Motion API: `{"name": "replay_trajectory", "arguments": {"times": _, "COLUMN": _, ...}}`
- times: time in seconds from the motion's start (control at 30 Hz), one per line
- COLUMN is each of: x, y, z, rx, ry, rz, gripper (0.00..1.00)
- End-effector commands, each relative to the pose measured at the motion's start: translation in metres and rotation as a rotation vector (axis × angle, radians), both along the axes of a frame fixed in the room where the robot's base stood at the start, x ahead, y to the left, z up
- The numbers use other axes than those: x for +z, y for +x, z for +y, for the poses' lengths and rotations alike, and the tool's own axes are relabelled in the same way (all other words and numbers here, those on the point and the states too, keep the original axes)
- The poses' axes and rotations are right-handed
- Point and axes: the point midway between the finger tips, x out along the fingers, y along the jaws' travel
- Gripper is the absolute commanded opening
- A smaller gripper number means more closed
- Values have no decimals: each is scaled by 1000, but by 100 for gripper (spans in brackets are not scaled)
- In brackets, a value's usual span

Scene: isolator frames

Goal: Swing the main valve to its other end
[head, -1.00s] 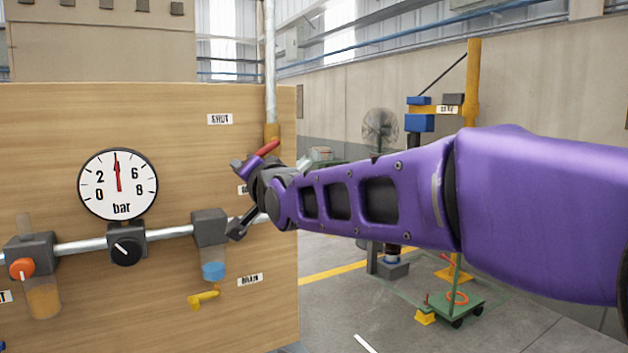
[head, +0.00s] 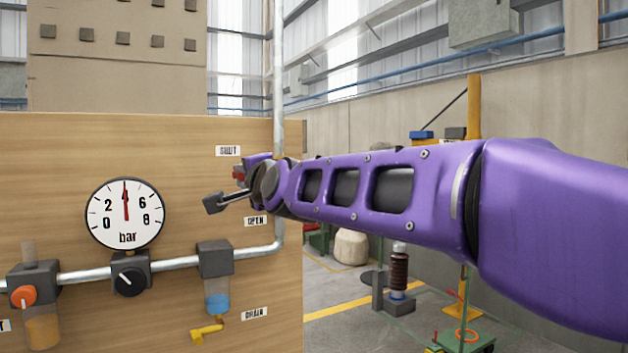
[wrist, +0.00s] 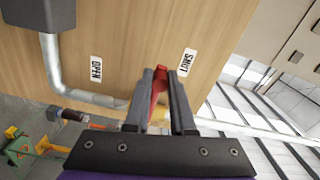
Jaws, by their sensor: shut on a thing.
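The main valve's red lever (wrist: 160,82) stands between the two dark fingers of my gripper (wrist: 160,73) in the wrist view, and the gripper is shut on it. A bit of the yellow valve body (wrist: 160,115) shows lower between the fingers. The OPEN label (head: 256,221) is below the gripper. In the wrist view the lever is nearer the SHUT label (wrist: 187,62) than the OPEN label (wrist: 96,69). My wrist hides most of the valve.
The wooden panel (head: 60,180) carries a gauge (head: 125,213) with its needle upright, a black knob (head: 130,281), an orange knob (head: 24,296) and a yellow drain tap (head: 206,332). A grey pipe (head: 279,90) rises above the valve.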

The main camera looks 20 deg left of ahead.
Motion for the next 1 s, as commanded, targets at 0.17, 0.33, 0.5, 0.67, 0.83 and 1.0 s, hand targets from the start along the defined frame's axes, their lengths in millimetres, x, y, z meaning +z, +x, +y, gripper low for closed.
{"name": "replay_trajectory", "arguments": {"times": 0.17, "x": 6, "y": -1, "z": 0, "rx": -1, "ry": 10, "rz": -6, "gripper": 0}}
{"name": "replay_trajectory", "arguments": {"times": 0.33, "x": 6, "y": 0, "z": 0, "rx": -2, "ry": 10, "rz": -7, "gripper": 0}}
{"name": "replay_trajectory", "arguments": {"times": 0.5, "x": 6, "y": 0, "z": 0, "rx": -2, "ry": 9, "rz": -7, "gripper": 49}}
{"name": "replay_trajectory", "arguments": {"times": 0.67, "x": 4, "y": 0, "z": -1, "rx": -2, "ry": 7, "rz": -3, "gripper": 52}}
{"name": "replay_trajectory", "arguments": {"times": 0.83, "x": 2, "y": 0, "z": 0, "rx": -1, "ry": 5, "rz": -2, "gripper": 52}}
{"name": "replay_trajectory", "arguments": {"times": 1.0, "x": 2, "y": 0, "z": -1, "rx": -1, "ry": 5, "rz": -1, "gripper": 52}}
